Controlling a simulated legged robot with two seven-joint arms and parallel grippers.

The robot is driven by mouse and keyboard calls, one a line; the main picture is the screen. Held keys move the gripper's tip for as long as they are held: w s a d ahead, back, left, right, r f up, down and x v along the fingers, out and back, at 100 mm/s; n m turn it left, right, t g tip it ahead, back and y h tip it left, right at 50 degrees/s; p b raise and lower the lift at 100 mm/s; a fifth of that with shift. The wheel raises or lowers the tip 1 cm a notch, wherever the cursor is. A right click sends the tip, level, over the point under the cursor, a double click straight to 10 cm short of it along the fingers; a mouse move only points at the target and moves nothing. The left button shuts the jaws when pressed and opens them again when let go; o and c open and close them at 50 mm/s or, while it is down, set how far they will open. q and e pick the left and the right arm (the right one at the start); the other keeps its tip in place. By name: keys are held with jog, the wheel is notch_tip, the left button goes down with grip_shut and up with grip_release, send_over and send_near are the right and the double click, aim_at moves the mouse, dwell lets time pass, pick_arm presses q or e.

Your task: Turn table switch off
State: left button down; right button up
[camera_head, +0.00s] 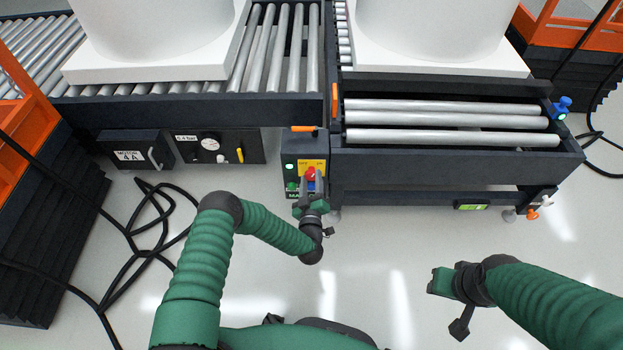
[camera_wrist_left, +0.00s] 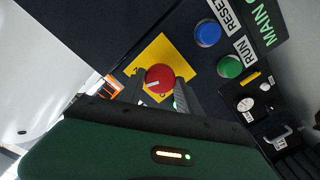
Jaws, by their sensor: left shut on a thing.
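The table switch is a red round knob (camera_head: 311,172) on a yellow plate, on the dark control box (camera_head: 289,151) at the conveyor's front. In the left wrist view the red knob (camera_wrist_left: 159,77) shows a white mark pointing to the left. My left gripper (camera_head: 311,182) is at the box, with its fingers on either side of the knob and shut on it. The lettering on the yellow plate is partly hidden by the fingers. My right gripper (camera_head: 440,283) is over the floor at the right, away from the box; its jaw gap is not clear.
A blue button (camera_wrist_left: 207,33) and a green button (camera_wrist_left: 230,66) sit close to the knob. Roller conveyors (camera_head: 450,138) carry white tanks (camera_head: 150,30). A gauge panel (camera_head: 215,148) is left of the box. Black cables (camera_head: 150,225) lie on the left floor.

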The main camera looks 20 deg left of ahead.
pick_arm(q)
jog(key=n, duration=0.3)
jog(key=shift+a+p, duration=0.1)
jog(key=shift+p, duration=0.2)
jog(key=n, duration=0.3)
jog(key=shift+f+n, duration=0.1)
jog(key=shift+n, duration=0.2)
jog(key=n, duration=0.3)
jog(key=shift+s+f+n, duration=0.1)
jog(key=shift+n, duration=0.2)
jog(key=shift+f+n, duration=0.1)
jog(key=shift+n, duration=1.6)
jog(key=c, duration=1.2)
grip_release()
jog(key=o, duration=0.4)
jog(key=shift+a, duration=0.1)
